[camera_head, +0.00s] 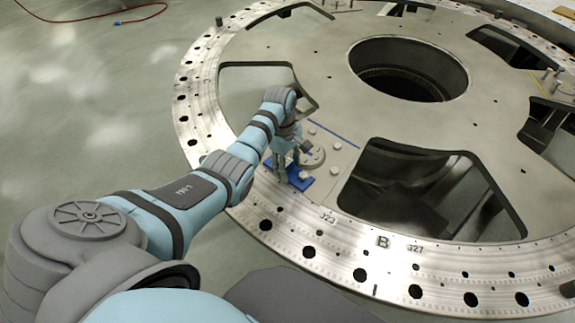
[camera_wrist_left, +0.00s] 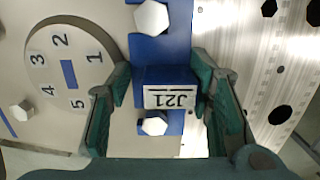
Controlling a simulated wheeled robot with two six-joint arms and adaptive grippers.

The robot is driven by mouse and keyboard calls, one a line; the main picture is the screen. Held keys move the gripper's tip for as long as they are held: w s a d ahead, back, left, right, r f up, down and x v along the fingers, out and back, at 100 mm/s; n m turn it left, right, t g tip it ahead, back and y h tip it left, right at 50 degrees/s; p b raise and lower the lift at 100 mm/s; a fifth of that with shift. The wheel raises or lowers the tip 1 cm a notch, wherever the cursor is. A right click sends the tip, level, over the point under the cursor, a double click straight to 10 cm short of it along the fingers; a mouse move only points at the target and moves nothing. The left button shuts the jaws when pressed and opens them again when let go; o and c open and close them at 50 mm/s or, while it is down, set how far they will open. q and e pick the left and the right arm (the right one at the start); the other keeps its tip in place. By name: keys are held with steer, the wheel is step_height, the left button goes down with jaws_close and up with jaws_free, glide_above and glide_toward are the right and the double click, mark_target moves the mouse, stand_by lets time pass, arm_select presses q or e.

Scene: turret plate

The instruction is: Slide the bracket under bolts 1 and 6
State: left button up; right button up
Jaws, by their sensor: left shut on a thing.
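The blue bracket (camera_head: 300,184) lies on the ring plate, and in the left wrist view it is a blue strip (camera_wrist_left: 160,48) with a raised block labelled J21 (camera_wrist_left: 169,97), upside down. My left gripper (camera_head: 287,168) is shut on this block, one finger on each side, as the left wrist view (camera_wrist_left: 164,82) shows. A white hex bolt (camera_wrist_left: 151,18) stands at the strip's top end and another bolt (camera_wrist_left: 154,126) at its lower part. Both heads overlap the blue; how far the bracket reaches under them is unclear. Their numbers are not readable. My right gripper is out of view.
A round disc numbered 1 to 5 (camera_wrist_left: 92,50) sits beside the bracket, with another bolt (camera_wrist_left: 22,110) farther left. The large metal ring plate (camera_head: 325,60) has a central hole and big cut-outs; a cut-out (camera_head: 425,185) lies right of the bracket.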

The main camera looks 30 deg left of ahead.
mark_target(288, 162)
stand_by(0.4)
arm_select(q)
steer(key=o, duration=1.6)
steer(key=shift+c, duration=0.2)
step_height(288, 162, up, 3)
steer(key=p, duration=0.4)
steer(key=shift+r+p, duration=0.1)
steer(key=shift+p, duration=0.25)
steer(key=shift+s, duration=0.1)
